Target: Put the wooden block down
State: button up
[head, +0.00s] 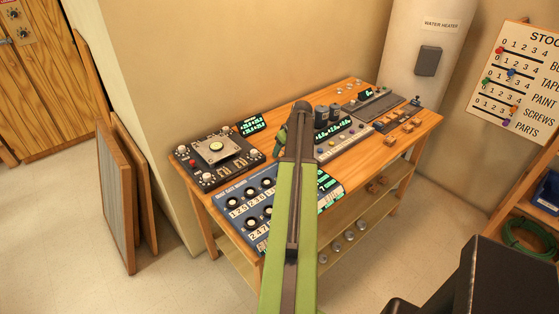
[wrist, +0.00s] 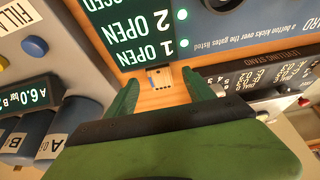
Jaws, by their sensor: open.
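My gripper (head: 284,138) is over the bench, mostly hidden behind my own arm in the head view. In the wrist view its two green fingers (wrist: 163,84) stand apart, with nothing held between them. A strip of wooden bench top shows beyond the fingertips, with a small pale item with blue and dark marks (wrist: 160,78) on it. I cannot tell whether this is the wooden block. None is in the gripper.
The wooden bench (head: 262,152) is crowded with panels. A black control box (head: 216,151) is at its left, a blue knob panel (head: 255,204) at its front, and a tray with orange-brown pieces (head: 405,123) at its right. Boards (head: 116,195) lean at left. Floor there is clear.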

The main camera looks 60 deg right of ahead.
aim_at(282, 154)
jog(key=b+x, duration=0.1)
jog(key=x, duration=0.2)
jog(key=shift+s+f+b, duration=0.1)
jog(key=shift+f+b, duration=0.05)
jog(key=shift+b, duration=0.2)
jog(key=shift+r, duration=0.25)
grip_shut()
jog(key=shift+r+p, duration=0.55)
jog(key=shift+p, duration=0.2)
notch_tip(282, 154, up, 4)
jog(key=p, duration=0.4)
jog(key=shift+r, duration=0.1)
jog(key=s+r+p, duration=0.5)
jog(key=s+p, duration=0.1)
jog(key=s, duration=0.5)
jog(key=shift+s+d+r, duration=0.3)
jog(key=shift+d+r, duration=0.05)
